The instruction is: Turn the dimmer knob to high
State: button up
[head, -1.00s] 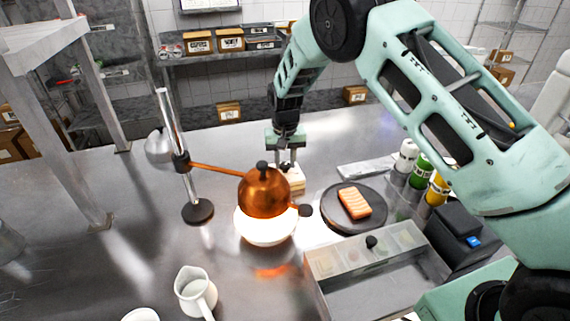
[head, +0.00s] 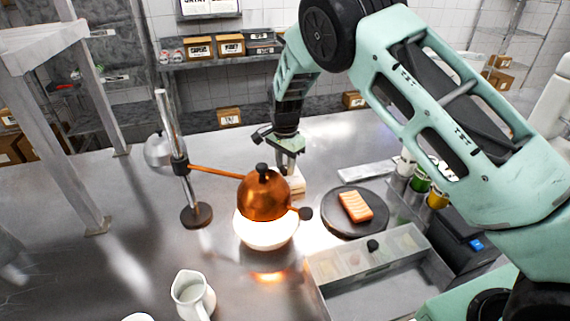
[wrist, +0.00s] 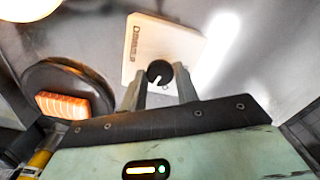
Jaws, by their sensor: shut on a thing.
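The dimmer is a pale box (wrist: 150,45) with a printed scale along one edge; it lies on the steel counter behind the lamp. Its black knob (wrist: 160,72) has a white pointer line. In the wrist view my gripper (wrist: 158,85) has one finger on each side of the knob and is shut on it. In the head view my gripper (head: 288,165) reaches down behind the lamp, and the box (head: 297,182) is partly hidden by the lamp. The copper heat lamp (head: 264,196) is lit, with a bright glow beneath.
A dark round plate (head: 333,222) with a salmon piece (head: 355,205) is right of the lamp. A clear-lidded bin (head: 370,255), several bottles (head: 420,180) and a white jug (head: 192,295) stand around. The lamp post (head: 175,140) is at left.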

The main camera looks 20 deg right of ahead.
aim_at(285, 167)
jog(key=shift+m, duration=1.2)
jog(key=shift+r, duration=0.1)
jog(key=o, duration=1)
jog(key=shift+c, duration=0.2)
notch_tip(285, 167, up, 17)
jog(key=b, duration=0.3)
jog(key=shift+r, duration=0.15)
